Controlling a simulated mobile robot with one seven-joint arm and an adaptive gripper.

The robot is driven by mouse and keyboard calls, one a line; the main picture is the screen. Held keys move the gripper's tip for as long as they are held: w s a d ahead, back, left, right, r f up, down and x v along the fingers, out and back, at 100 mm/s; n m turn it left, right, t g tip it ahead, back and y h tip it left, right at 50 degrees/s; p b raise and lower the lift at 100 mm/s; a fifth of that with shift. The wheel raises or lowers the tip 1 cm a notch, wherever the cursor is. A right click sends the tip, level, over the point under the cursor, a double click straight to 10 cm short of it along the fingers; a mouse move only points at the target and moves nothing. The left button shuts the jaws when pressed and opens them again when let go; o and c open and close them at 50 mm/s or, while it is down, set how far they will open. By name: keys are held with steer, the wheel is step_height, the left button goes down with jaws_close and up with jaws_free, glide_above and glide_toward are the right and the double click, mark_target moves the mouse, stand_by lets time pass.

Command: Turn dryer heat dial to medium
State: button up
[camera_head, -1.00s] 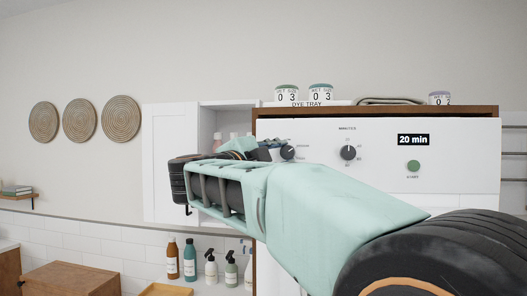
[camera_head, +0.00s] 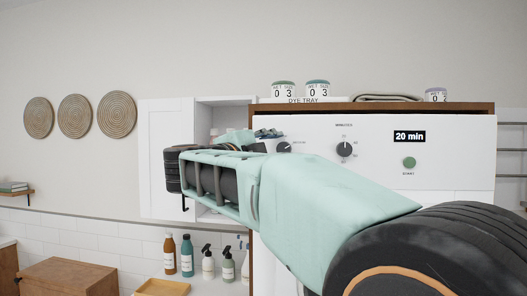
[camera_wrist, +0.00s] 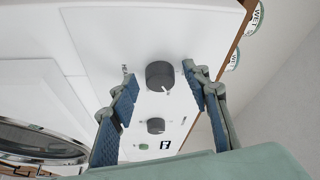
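The left dial (camera_head: 284,147) on the white dryer panel is dark and round, and I take it as the heat dial. In the wrist view it is the larger, nearer dial (camera_wrist: 159,76), with a white mark toward its lower right. Printing beside it is too small to read surely. My gripper (camera_wrist: 159,73) is open, with blue-padded fingers on either side of this dial and visible gaps to it. In the head view my gripper (camera_head: 264,138) is at the dial's left, and my arm hides part of the panel.
The minutes dial (camera_head: 344,149), a 20 min display (camera_head: 409,136) and a green start button (camera_head: 409,163) are to the right. Small jars (camera_head: 317,89) and a folded cloth (camera_head: 389,97) sit on top. An open white cabinet (camera_head: 167,158) is left; bottles (camera_head: 187,256) stand below.

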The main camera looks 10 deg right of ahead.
steer(key=shift+a, duration=0.1)
steer(key=r+v, duration=0.1)
steer(key=v, duration=1.1)
steer(key=shift+f, duration=0.4)
